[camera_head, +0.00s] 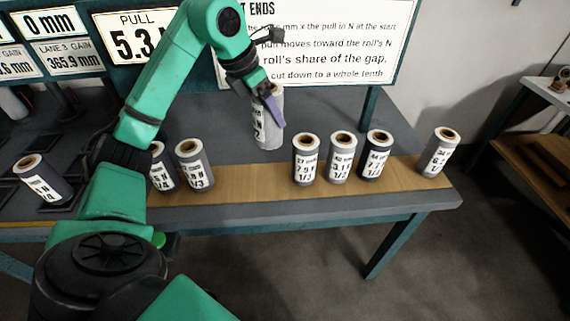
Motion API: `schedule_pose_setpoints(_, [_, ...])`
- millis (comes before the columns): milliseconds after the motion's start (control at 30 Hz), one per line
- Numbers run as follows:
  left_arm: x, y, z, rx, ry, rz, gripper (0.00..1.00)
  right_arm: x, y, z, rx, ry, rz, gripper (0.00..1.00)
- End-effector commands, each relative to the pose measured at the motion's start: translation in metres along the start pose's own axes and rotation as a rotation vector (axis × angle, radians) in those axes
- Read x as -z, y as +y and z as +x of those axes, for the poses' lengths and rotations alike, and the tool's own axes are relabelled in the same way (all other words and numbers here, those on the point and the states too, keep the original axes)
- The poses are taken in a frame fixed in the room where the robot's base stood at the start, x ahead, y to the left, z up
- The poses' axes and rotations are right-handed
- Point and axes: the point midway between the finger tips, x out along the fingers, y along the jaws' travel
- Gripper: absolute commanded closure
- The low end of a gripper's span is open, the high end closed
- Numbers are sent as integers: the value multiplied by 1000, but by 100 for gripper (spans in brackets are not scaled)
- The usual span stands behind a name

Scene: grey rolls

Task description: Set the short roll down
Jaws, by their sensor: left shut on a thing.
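My left gripper (268,97) comes in from above and is shut on a grey roll (267,133) with a white label, near the middle of the table. The roll is close to upright, behind the wooden strip (245,183). The fingers cover part of its upper side. I cannot tell whether its base touches the grey table top or hangs just above it. My right gripper is not in view.
Rolls (194,166) and (160,172) stand left of the held roll. Rolls (306,160), (342,158), (375,156) and (438,153) stand to its right. Another roll (42,179) is far left. The strip is bare between the two groups. A sign (335,45) stands behind.

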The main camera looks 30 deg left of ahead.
Motion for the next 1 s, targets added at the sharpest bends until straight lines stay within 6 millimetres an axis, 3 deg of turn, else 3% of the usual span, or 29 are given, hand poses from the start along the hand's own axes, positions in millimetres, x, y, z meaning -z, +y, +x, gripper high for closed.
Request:
schedule_pose_setpoints(33, [10,0,22,2,7,0,81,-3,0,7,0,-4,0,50])
schedule_pose_setpoints(100, [19,-1,43,4,7,1,81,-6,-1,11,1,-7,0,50])
schedule_pose_setpoints(300, [39,-2,93,5,2,2,81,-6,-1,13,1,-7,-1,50])
schedule_pose_setpoints(600, [56,-1,136,4,0,3,81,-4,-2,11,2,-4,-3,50])
schedule_pose_setpoints(900, [58,-1,140,1,-2,4,81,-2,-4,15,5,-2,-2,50])
schedule_pose_setpoints(933, [57,-1,139,2,-1,4,5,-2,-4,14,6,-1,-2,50])
schedule_pose_setpoints(1000, [57,-1,138,2,-1,4,0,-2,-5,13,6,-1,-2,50])
